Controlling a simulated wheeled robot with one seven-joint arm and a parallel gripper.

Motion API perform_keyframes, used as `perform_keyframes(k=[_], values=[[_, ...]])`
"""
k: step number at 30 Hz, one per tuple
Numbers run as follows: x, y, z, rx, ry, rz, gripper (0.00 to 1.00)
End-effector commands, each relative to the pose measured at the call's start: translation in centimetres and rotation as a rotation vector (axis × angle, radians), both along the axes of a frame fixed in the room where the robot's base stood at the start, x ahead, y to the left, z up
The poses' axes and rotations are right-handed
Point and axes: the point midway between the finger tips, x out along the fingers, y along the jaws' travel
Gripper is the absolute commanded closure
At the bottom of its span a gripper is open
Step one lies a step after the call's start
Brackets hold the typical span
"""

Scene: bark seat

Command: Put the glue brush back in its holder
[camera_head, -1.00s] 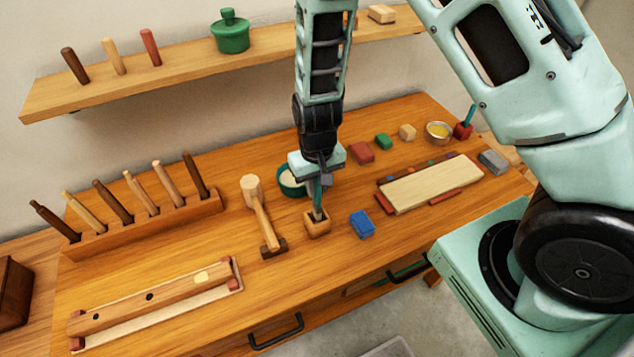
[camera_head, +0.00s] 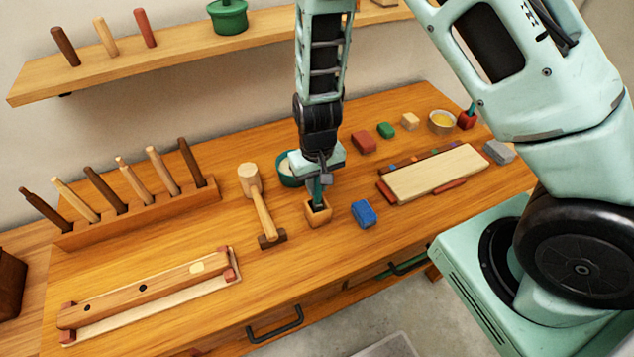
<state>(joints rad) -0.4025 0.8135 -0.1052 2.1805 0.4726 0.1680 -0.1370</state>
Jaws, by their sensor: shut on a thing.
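The glue brush (camera_head: 317,191) has a teal handle and stands roughly upright. My gripper (camera_head: 318,178) points down and is shut on its handle. The brush's lower end is inside the opening of a small wooden block holder (camera_head: 319,215) on the bench. Its tip is hidden in the holder, so I cannot tell whether it touches the bottom. A teal pot with pale contents (camera_head: 288,172) stands just behind and left of my gripper, partly hidden by it.
A mallet (camera_head: 258,205) lies left of the holder and a blue block (camera_head: 364,213) sits right of it. A pale board (camera_head: 436,172) lies farther right. A rack of handled tools (camera_head: 140,212) stands at left. The bench front is clear below the holder.

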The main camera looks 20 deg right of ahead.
Motion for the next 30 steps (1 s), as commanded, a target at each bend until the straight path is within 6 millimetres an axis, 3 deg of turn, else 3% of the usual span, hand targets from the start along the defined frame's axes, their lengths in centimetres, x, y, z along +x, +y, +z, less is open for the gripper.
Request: perform_keyframes(k=[13, 14, 15, 17, 26, 30], values=[[0.0, 0.0, -0.6, 0.000, 0.000, 0.000, 1.00], [0.0, 0.0, -0.6, 0.000, 0.000, 0.000, 0.79], [0.0, 0.0, -0.5, 0.000, 0.000, 0.000, 0.68], [0.0, 0.0, -0.5, 0.000, 0.000, 0.000, 0.56], [0.0, 0.0, -0.4, 0.000, -0.001, 0.000, 0.56], [0.1, 0.1, 0.6, 0.000, -0.004, 0.000, 0.56]])
